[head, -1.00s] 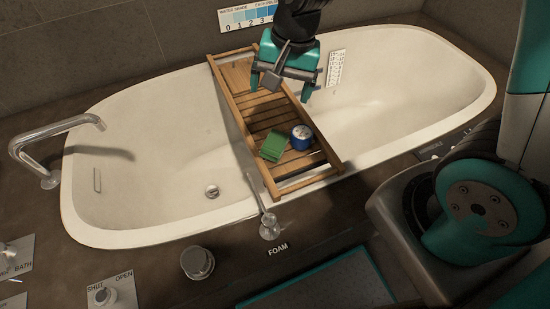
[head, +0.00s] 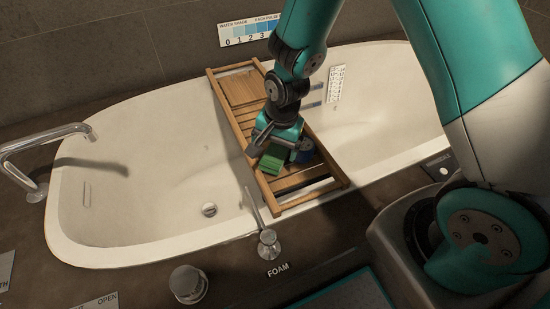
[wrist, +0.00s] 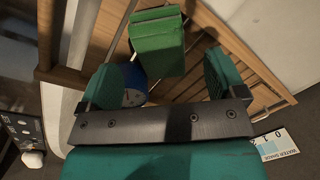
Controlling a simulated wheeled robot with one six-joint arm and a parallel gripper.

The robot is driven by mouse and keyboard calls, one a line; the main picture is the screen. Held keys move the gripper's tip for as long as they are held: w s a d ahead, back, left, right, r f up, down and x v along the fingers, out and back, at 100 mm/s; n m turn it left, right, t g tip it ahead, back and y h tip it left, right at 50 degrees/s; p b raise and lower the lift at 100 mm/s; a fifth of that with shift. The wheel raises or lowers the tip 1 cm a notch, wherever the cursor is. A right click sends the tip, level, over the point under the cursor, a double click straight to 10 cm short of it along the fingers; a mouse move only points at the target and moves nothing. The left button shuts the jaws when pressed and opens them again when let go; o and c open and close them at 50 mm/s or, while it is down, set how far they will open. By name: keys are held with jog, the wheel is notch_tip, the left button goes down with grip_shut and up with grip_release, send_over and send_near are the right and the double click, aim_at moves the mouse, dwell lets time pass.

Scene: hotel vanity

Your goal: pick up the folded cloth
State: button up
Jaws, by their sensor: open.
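The folded cloth is a small green block (head: 272,160) on the wooden bath tray (head: 240,122), near its front end. In the wrist view the cloth (wrist: 158,45) shows between and just ahead of my two teal fingers. My gripper (head: 279,146) is open, low over the tray, right at the cloth, and partly covers it in the head view. The wrist view shows my gripper (wrist: 162,75) with nothing clamped. I cannot tell whether the fingers touch the cloth.
A blue round tin (head: 305,156) stands on the tray close beside the cloth; my left finger partly hides the tin in the wrist view (wrist: 133,97). The tray spans the white bathtub (head: 140,160). A metal tap (head: 50,145) is at left and a thin lever (head: 258,215) stands near the tray's front end.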

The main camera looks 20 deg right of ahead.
aim_at(273, 158)
jog(key=f, duration=0.3)
jog(key=f+b, duration=0.1)
jog(key=f, duration=0.1)
jog(key=shift+a, duration=0.3)
jog(key=shift+w, duration=0.1)
jog(key=c, duration=1.1)
jog(key=shift+r, duration=0.1)
notch_tip(273, 158, up, 20)
jog(key=p, duration=0.4)
